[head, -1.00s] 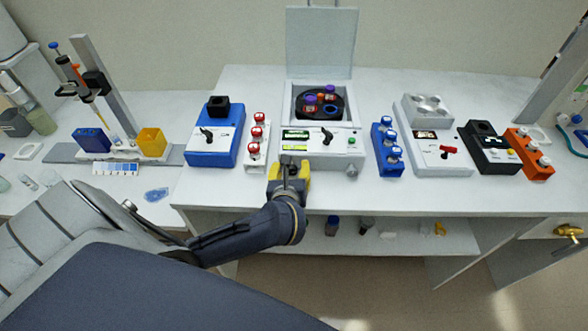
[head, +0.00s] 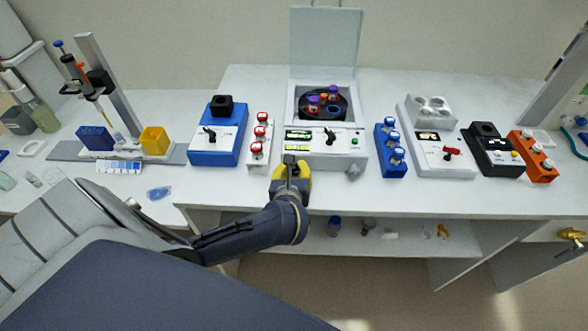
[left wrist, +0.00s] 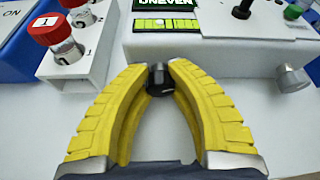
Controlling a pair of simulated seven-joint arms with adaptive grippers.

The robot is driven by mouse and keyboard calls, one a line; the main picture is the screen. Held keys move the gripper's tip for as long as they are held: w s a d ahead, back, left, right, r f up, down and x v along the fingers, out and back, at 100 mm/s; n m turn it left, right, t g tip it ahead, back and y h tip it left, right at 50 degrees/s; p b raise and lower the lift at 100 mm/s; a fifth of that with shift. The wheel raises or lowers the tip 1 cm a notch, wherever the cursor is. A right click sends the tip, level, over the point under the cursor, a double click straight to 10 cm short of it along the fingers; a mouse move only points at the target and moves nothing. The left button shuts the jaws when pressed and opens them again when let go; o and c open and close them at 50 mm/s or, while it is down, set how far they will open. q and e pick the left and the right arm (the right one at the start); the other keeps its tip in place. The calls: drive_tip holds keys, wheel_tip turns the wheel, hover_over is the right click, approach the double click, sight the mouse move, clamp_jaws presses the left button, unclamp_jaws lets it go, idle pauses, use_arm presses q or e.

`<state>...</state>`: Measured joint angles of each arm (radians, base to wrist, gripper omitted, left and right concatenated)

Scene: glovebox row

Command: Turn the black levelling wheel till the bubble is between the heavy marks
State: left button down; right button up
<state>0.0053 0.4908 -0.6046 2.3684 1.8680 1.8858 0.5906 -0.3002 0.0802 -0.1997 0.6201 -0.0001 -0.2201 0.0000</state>
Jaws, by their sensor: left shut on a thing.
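The white centrifuge (head: 345,154) stands at the middle of the bench with its lid up. Its black levelling wheel (left wrist: 158,83) is on the front face in the left wrist view. My left gripper (head: 290,172), with yellow fingers, is shut on the wheel; the fingertips (left wrist: 159,72) press on its two sides. Above the wheel a green display (left wrist: 168,5) reads "UNEVEN". The wheel is hidden by the gripper in the head view. My right gripper is not in view.
Red-capped vials in a white rack (head: 256,155) stand close left of the centrifuge, beside a blue device (head: 213,150). A blue rack (head: 391,165) is on the right. A grey knob (left wrist: 291,77) sticks out from the centrifuge's front, right of the wheel.

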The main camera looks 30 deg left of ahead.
use_arm(q)
drive_tip(key=shift+m+g+y, duration=0.4)
drive_tip(key=shift+m+y, duration=0.2)
drive_tip(key=shift+m, duration=0.3)
drive_tip(key=c, duration=1.1)
unclamp_jaws()
drive_tip(key=shift+d, duration=0.1)
drive_tip(key=shift+v, duration=3.75)
drive_tip(key=shift+r, duration=0.1)
